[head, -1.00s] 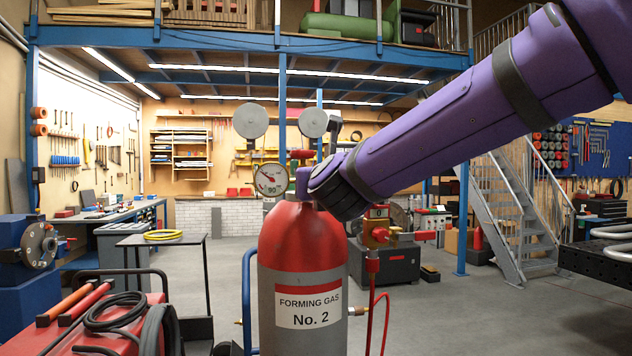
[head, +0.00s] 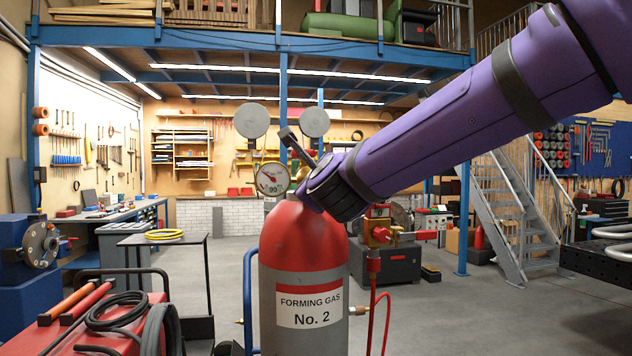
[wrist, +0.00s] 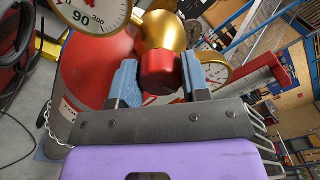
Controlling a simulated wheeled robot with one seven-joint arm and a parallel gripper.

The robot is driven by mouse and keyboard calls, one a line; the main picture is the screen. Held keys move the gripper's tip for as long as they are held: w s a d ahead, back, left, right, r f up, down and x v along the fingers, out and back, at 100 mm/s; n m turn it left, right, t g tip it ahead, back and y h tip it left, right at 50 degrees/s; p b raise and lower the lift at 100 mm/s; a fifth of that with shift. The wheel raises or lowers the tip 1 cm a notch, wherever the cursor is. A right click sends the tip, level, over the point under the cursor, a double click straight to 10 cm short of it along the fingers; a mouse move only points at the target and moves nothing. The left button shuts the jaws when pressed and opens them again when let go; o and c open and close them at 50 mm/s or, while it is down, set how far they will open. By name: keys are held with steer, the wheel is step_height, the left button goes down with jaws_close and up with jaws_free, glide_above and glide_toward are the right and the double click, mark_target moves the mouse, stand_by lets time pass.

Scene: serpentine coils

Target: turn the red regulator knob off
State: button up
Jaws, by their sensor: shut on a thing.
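The red regulator knob (wrist: 159,73) sits between the two blue-grey fingers of my gripper (wrist: 158,66) in the wrist view, and the gripper is shut on it. The knob is on a gold regulator body (wrist: 161,30). A white-faced gauge (head: 271,179) shows left of my wrist in the head view, and also at the top left of the wrist view (wrist: 93,10). In the head view my wrist hides the knob, and my gripper's dark bar shows tilted above the red-topped cylinder (head: 305,280) marked "FORMING GAS No. 2".
A second gauge (wrist: 217,72) is close to the right finger. A red-handled valve (head: 382,234) with a red hose stands right of the cylinder. A red cart (head: 95,330) with black hoses is at the lower left. The floor at right is open.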

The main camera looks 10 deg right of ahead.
steer(key=n, duration=0.4)
steer(key=shift+f+n, duration=0.1)
steer(key=shift+n, duration=0.3)
steer(key=n, duration=0.3)
steer(key=shift+n, duration=0.3)
steer(key=n, duration=0.4)
steer(key=shift+f, duration=0.15)
steer(key=shift+f+n, duration=0.1)
steer(key=shift+n, duration=2.1)
steer(key=o, duration=0.9)
steer(key=s, duration=1)
steer(key=shift+s, duration=0.4)
steer(key=shift+n, duration=0.3)
